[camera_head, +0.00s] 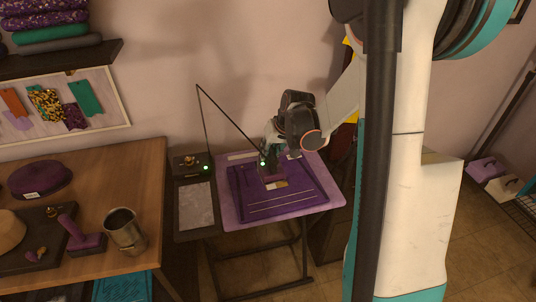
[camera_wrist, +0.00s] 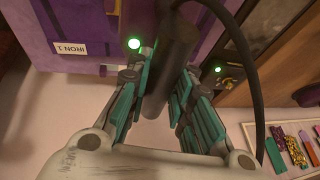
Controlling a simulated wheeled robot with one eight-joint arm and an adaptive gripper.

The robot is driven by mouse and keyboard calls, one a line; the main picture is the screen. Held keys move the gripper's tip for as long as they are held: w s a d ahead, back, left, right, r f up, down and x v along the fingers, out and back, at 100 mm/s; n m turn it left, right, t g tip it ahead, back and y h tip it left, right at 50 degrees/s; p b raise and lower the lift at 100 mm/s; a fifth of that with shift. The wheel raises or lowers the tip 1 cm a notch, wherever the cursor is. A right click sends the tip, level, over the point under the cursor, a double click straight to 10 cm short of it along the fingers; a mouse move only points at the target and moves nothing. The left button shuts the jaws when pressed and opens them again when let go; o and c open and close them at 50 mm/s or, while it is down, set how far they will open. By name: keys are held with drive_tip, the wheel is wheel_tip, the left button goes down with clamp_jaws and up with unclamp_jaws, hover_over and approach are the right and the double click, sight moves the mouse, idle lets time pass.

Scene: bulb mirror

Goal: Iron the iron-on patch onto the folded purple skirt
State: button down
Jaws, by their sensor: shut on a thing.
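The folded purple skirt (camera_head: 300,190) lies on the lilac ironing board (camera_head: 230,215). My gripper (camera_head: 270,155) is over the skirt, shut on the dark handle of an iron. The iron's purple body (camera_head: 270,174) is low at the skirt; whether it touches is unclear. In the wrist view, teal fingers (camera_wrist: 165,100) flank the dark iron handle (camera_wrist: 168,65), and a green lamp glows beside it. A small yellowish piece (camera_head: 281,185), possibly the iron-on patch, shows at the iron's front edge; any part beneath the iron is hidden.
A dark stand (camera_head: 197,207) with a grey pad and green lamp is left of the board. A cord runs from its pole to the iron. The wooden table (camera_head: 130,165) at left holds a purple hat (camera_head: 40,178), a metal mug (camera_head: 124,231) and a purple-handled tool (camera_head: 82,235).

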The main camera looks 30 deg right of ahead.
sight(269, 163)
drive_tip(key=shift+f+b, duration=3.2)
drive_tip(key=shift+f, duration=0.4)
drive_tip(key=shift+f+b, duration=0.35)
drive_tip(key=shift+r, duration=0.2)
drive_tip(key=shift+r+p, duration=0.7)
drive_tip(key=shift+r, duration=0.15)
